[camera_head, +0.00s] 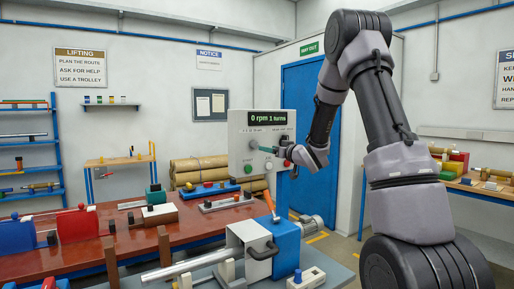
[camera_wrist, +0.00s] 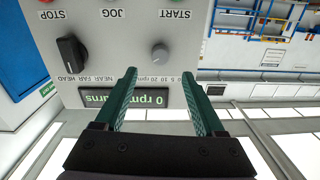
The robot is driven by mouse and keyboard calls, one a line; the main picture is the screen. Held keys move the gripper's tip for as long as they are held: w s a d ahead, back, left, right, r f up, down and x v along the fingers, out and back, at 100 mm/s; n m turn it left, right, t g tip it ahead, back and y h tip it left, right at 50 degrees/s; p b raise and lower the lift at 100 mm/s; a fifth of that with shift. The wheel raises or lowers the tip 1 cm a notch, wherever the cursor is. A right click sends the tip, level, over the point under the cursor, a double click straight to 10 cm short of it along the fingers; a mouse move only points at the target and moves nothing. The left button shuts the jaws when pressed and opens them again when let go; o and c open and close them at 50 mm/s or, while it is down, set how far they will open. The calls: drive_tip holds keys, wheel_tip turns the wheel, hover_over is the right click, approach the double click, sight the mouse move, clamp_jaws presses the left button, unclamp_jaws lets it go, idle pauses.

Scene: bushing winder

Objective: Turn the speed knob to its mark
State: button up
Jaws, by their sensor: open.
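The speed knob is the small round grey knob (camera_wrist: 160,54) on the grey control panel (camera_head: 243,135), beside a printed number scale. The wrist view shows the panel upside down. My gripper (camera_wrist: 158,78) is open, its two green fingers pointing at the panel. The knob appears just beyond and between the fingertips, and I see no finger touching it. In the head view my gripper (camera_head: 264,149) is at the panel's front, below the display (camera_head: 267,117), which reads "0 rpm 1 turns". The knob's pointer and the mark are too small to read.
A black selector knob (camera_wrist: 71,52) sits beside the speed knob, with STOP, JOG and START labels along the panel edge. A green button (camera_head: 248,169) is low on the panel. A blue winder machine (camera_head: 286,243) and a red-brown bench (camera_head: 150,240) stand in front.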

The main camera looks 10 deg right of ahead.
sight(257, 146)
drive_tip(key=x, duration=0.9)
drive_tip(key=shift+w+a, duration=0.15)
drive_tip(key=shift+w, duration=0.25)
clamp_jaws()
